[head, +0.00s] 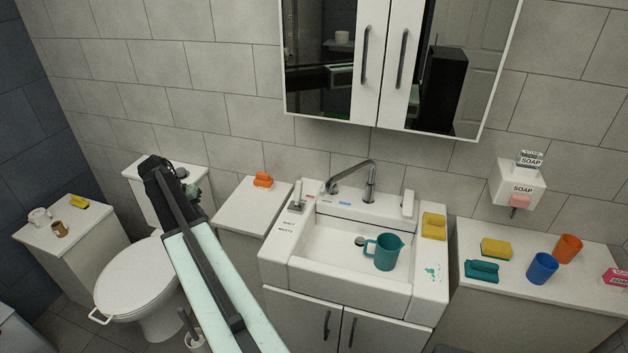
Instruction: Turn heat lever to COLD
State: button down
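A white sink (282,270) stands right of centre in the head view, with a curved metal faucet (369,184) at its back. A small red mark (309,196) and a blue mark (345,204) sit on the back rim. A small upright lever (298,193) on a grey plate stands at the sink's back left corner. A white upright handle (407,204) stands at the back right. I cannot tell for sure which is the heat lever. My dark gripper (172,178) is in front of the toilet tank, left of the sink and touching neither lever. Its fingers are unclear.
A teal jug (386,252) stands in the basin. A yellow sponge (433,226) lies on the right rim. The right counter (475,312) holds sponges and cups. An orange item (263,180) lies on the left cabinet. A mirror cabinet (381,65) hangs above.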

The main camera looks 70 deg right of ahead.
jog(key=s+d+r+m+g, duration=0.1)
jog(key=s+d+r+m, duration=0.15)
jog(key=s+d, duration=0.6)
jog(key=s+d+r+m+g, duration=0.15)
jog(key=s+d+m, duration=0.3)
jog(key=d, duration=0.75)
jog(key=s+d+r+m+g, duration=0.1)
jog(key=s+d+m, duration=0.1)
jog(key=s+d, duration=0.7)
jog(key=s+d+f+b, duration=0.1)
jog(key=f+b, duration=0.1)
jog(key=d+f+b, duration=0.1)
jog(key=f+b, duration=0.1)
jog(key=f, duration=0.1)
jog(key=s+d+f+b, duration=0.1)
jog(key=f+b, duration=0.1)
jog(key=shift+s+d+f+b, duration=0.3)
jog(key=shift+s+d+f, duration=0.05)
jog(key=s, duration=0.3)
jog(key=shift+s+a+r, duration=0.2)
jog(key=shift+s+a, duration=0.05)
jog(key=shift+a, duration=0.05)
jog(key=shift+s, duration=0.35)
jog(key=shift+a, duration=0.1)
